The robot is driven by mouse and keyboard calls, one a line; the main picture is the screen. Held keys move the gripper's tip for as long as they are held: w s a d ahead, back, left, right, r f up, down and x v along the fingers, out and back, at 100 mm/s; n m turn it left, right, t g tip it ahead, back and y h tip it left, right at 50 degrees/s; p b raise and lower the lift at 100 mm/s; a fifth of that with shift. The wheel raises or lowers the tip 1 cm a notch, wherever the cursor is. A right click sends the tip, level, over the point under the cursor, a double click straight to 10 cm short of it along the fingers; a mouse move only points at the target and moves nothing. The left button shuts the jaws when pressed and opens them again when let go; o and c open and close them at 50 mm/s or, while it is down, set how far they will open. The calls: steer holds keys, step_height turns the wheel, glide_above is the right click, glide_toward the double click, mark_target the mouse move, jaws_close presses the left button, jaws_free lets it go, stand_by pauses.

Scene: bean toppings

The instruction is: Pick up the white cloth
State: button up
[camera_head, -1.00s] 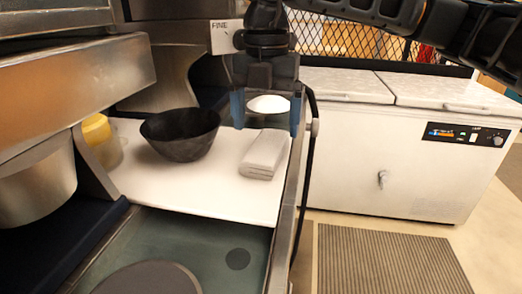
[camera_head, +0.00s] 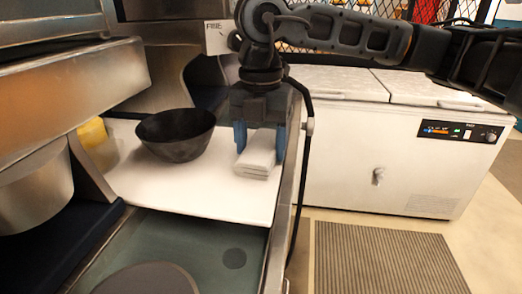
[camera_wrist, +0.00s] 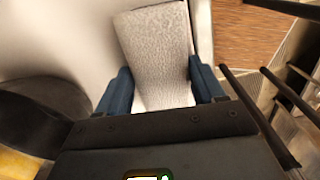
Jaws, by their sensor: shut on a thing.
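The white cloth (camera_head: 257,156) is folded into a long pad and lies on the white board at the right of the dark bowl. My gripper (camera_head: 260,143) is lowered over it, with one blue finger at each side of the cloth. In the wrist view the cloth (camera_wrist: 158,50) reaches from between the blue fingers of my gripper (camera_wrist: 161,92) away from me. The fingers are shut on the cloth. The part of the cloth under the gripper body is hidden.
A dark bowl (camera_head: 176,136) stands on the white board (camera_head: 190,190), left of the cloth. A yellow-topped container (camera_head: 94,138) is at the far left. A metal edge (camera_head: 284,195) runs along the board's right side, with a white chest freezer (camera_head: 385,160) beyond.

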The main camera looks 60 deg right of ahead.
mark_target(265, 141)
steer(key=c, duration=0.4)
steer(key=shift+r, duration=0.5)
steer(key=r, duration=0.1)
steer(key=d+r, duration=0.1)
steer(key=r, duration=0.1)
steer(key=shift+d+r+b, duration=0.1)
steer(key=shift+r+b, duration=0.2)
steer(key=shift+b, duration=0.05)
steer(key=s+d+r+b, duration=0.1)
steer(key=d+r, duration=0.5)
steer(key=d, duration=0.4)
steer(key=shift+s+d+r, duration=0.2)
steer(key=shift+s, duration=0.2)
